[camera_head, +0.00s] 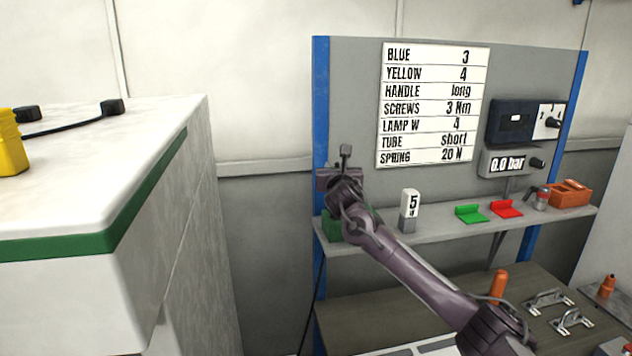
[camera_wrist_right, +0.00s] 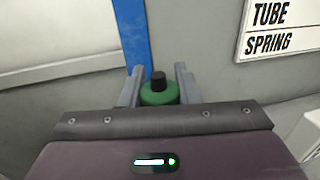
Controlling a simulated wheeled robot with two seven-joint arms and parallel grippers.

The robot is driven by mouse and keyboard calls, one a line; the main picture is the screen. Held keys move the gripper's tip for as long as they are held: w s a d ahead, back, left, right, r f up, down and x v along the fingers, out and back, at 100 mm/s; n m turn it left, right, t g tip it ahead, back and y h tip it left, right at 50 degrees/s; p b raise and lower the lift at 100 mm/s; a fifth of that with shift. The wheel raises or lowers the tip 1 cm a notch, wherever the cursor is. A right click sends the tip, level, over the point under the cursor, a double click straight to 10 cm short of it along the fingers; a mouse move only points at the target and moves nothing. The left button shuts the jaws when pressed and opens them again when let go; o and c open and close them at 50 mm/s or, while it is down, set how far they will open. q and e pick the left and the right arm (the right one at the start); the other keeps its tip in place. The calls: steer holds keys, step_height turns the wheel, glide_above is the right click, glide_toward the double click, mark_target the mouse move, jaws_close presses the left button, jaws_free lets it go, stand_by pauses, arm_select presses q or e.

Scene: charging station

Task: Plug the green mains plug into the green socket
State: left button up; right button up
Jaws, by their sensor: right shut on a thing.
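My right gripper (camera_head: 346,160) is raised at the left end of the shelf, in front of the blue post. In the right wrist view its two fingers (camera_wrist_right: 158,82) are closed around a round green piece with a black top, which looks like the green mains plug (camera_wrist_right: 159,97). In the head view the arm and gripper hide the plug. A green block (camera_head: 333,229) shows on the shelf's left end below the gripper, partly behind my arm; I cannot tell whether it is the green socket. My left gripper is out of view.
The shelf (camera_head: 440,232) holds a white number block (camera_head: 409,204), green (camera_head: 471,214) and red (camera_head: 507,208) pieces and an orange box (camera_head: 570,194). A workbench lies below. A white counter (camera_head: 80,165) with a yellow object (camera_head: 10,145) fills the left.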

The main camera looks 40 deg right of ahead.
steer(key=shift+s+d+r, duration=0.1)
steer(key=shift+d+r, duration=0.5)
steer(key=shift+d, duration=0.05)
steer(key=shift+f+b, duration=1.8)
steer(key=shift+f, duration=1.15)
steer(key=shift+f+b, duration=1.2)
steer(key=shift+f, duration=0.3)
steer(key=o, duration=1.1)
steer(key=shift+c, duration=0.2)
